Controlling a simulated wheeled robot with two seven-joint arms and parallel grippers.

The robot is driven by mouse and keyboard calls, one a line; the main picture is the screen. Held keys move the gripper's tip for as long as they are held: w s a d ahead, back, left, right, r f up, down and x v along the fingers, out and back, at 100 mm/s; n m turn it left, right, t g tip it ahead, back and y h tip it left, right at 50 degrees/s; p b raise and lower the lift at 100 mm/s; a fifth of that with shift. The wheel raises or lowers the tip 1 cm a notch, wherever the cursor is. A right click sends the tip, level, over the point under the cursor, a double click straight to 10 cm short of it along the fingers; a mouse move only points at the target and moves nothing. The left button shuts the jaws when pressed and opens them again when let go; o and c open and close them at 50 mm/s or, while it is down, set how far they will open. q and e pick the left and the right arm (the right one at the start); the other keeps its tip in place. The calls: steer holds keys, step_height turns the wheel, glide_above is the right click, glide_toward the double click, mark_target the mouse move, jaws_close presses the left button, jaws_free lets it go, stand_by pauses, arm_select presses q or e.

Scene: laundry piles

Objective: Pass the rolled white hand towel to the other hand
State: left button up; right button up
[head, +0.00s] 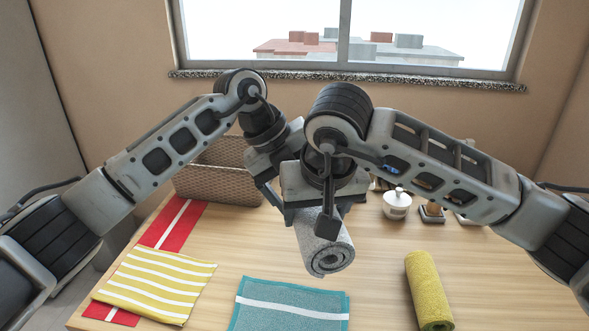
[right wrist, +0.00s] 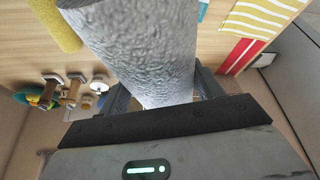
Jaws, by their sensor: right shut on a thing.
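The rolled white hand towel (head: 325,252) looks pale grey-white, with its spiral end facing the front of the table. My right gripper (head: 322,212) is shut on it and holds it up near the middle of the table. In the right wrist view the towel (right wrist: 145,50) lies between the two fingers. My left gripper (head: 271,187) is just left of and behind my right gripper. It is partly hidden by it, so its opening and any contact with the towel do not show.
A wicker basket (head: 212,185) stands at the back left. A red cloth (head: 182,222), a striped yellow cloth (head: 160,284) and a teal cloth (head: 285,312) lie in front. A yellow roll (head: 428,290) lies at right. A white lidded jar (head: 397,207) and brushes (head: 432,213) stand behind it.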

arm_select(q)
steer(key=shift+d+f, duration=0.1)
steer(key=shift+f, duration=0.1)
steer(key=c, duration=1.2)
steer(key=shift+o, duration=0.2)
arm_select(e)
steer(key=o, duration=1.2)
steer(key=shift+c, duration=0.2)
steer(key=shift+r, duration=0.1)
steer(key=v, duration=1.2)
steer(key=shift+w, duration=0.1)
